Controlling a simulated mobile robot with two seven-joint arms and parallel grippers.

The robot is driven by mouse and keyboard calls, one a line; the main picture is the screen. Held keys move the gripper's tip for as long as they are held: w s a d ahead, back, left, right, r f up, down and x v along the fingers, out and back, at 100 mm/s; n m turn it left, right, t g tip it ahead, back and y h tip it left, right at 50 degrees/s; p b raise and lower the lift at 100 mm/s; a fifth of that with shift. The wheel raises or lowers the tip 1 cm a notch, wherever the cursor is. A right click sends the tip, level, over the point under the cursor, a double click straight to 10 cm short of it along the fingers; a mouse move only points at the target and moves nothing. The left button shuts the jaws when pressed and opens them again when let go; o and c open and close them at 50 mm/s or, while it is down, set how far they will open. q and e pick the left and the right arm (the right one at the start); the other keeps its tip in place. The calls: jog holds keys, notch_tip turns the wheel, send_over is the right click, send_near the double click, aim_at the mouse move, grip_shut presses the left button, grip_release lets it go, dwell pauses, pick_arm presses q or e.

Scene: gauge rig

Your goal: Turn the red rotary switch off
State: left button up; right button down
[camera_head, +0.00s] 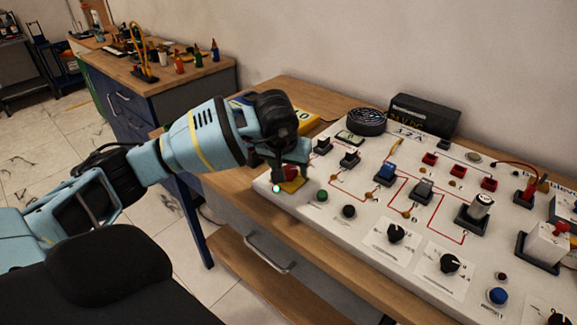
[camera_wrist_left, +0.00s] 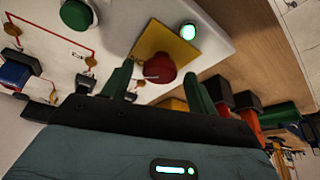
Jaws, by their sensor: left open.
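The red rotary switch (camera_head: 291,174) sits on a yellow plate (camera_head: 297,184) at the near left corner of the white panel (camera_head: 335,205). My left gripper (camera_head: 290,165) is right over it and hides part of it. In the left wrist view the red knob (camera_wrist_left: 160,68) shows between the two open green fingertips (camera_wrist_left: 158,74), with a pale mark across it. I cannot tell whether the fingers touch it. A small green light (camera_head: 276,188) glows beside the plate; it also shows in the left wrist view (camera_wrist_left: 188,31). My right gripper is not in view.
A green button (camera_head: 322,196) and a black button (camera_head: 349,211) are close to the right of the switch. Black dials (camera_head: 396,233) and several switches cover the panel. A black box (camera_head: 424,117) stands behind. Bare wooden bench (camera_head: 228,183) lies left of the panel.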

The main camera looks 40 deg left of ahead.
pick_arm(q)
jog(key=shift+c, duration=0.5)
jog(key=c, duration=0.9)
